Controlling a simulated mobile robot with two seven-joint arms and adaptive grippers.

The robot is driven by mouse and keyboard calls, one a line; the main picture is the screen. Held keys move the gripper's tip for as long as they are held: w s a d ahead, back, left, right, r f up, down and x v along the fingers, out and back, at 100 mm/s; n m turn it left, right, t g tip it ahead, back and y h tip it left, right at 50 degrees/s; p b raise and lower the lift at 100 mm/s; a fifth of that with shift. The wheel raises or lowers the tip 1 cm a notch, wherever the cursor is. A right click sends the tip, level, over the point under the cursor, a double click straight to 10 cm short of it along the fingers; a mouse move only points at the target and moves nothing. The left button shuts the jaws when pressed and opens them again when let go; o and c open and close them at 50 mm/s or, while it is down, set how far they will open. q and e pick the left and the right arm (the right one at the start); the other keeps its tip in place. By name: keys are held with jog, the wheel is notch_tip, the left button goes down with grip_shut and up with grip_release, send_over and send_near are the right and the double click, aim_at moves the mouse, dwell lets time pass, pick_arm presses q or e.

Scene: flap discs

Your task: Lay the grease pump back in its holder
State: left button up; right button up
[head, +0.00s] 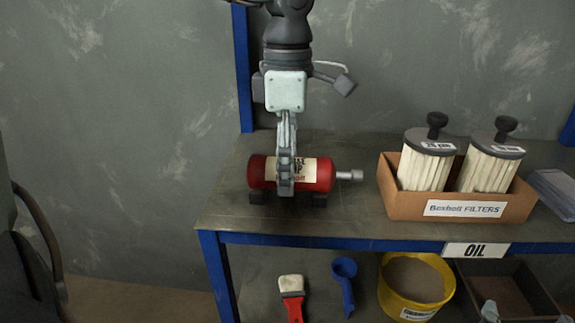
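The grease pump (322,174) is a red cylinder with a cream label and a grey nozzle pointing right. It lies level on its side at the left part of the bench top. The low black blocks of its holder (320,200) show beneath its two ends; I cannot tell whether the pump rests fully on them. My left gripper (286,178) points straight down over the pump's middle, with a finger across its front. The far finger is hidden behind the pump, so I cannot tell whether the grip is closed.
A cardboard box (396,203) with two filters stands right of the pump, close to the nozzle. A blue-framed bench (232,215) carries both. A lower shelf holds a brush (292,290), a blue scoop (344,280), a yellow bucket (384,290) and a dark tray (545,290).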

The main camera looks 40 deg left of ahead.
pick_arm(q)
jog(key=shift+o, duration=0.8)
notch_tip(320, 180, up, 12)
jog(key=shift+w+a, duration=0.15)
jog(key=shift+w, duration=0.1)
